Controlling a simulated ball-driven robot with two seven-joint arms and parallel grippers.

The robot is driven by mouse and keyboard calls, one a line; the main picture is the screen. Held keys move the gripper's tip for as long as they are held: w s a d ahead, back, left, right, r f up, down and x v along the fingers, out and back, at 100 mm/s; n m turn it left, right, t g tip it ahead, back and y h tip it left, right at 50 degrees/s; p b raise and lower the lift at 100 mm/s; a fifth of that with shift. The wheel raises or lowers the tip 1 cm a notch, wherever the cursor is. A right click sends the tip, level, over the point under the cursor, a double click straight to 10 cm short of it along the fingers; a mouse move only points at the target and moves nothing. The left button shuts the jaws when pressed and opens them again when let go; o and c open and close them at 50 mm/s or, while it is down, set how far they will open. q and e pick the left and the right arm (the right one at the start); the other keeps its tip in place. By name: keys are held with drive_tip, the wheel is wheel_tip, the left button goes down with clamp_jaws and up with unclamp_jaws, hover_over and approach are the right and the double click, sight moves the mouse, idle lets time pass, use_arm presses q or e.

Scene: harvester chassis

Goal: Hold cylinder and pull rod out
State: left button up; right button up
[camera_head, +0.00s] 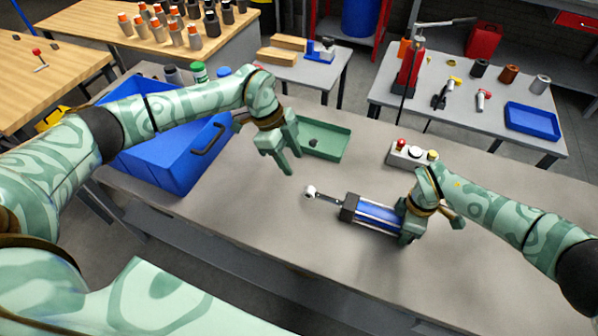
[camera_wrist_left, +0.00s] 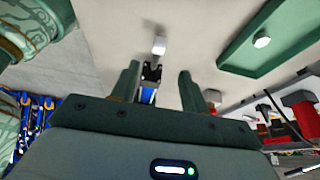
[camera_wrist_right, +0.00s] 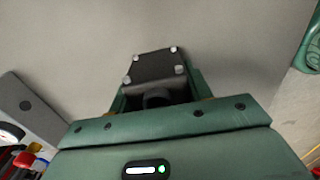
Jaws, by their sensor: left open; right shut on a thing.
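A blue cylinder (camera_head: 375,215) with dark end caps lies on the grey workbench in the head view. Its rod (camera_head: 328,198) sticks out to the left and ends in a pale eye (camera_head: 310,191). My right gripper (camera_head: 408,232) is shut on the cylinder's right end; a dark end cap (camera_wrist_right: 156,70) sits between its fingers in the right wrist view. My left gripper (camera_head: 287,168) is open and empty, above the bench and up-left of the rod eye. In the left wrist view the rod eye (camera_wrist_left: 159,46) shows beyond the open fingers (camera_wrist_left: 158,82).
A green tray (camera_head: 335,150) with a small part in it lies behind my left gripper. A blue bin (camera_head: 165,160) stands at the left. The bench front is clear.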

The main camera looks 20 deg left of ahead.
use_arm(q)
drive_tip(key=shift+v, duration=1.1)
use_arm(e)
drive_tip(key=o, duration=1.4)
drive_tip(key=shift+o, duration=0.2)
drive_tip(key=shift+r, duration=0.1)
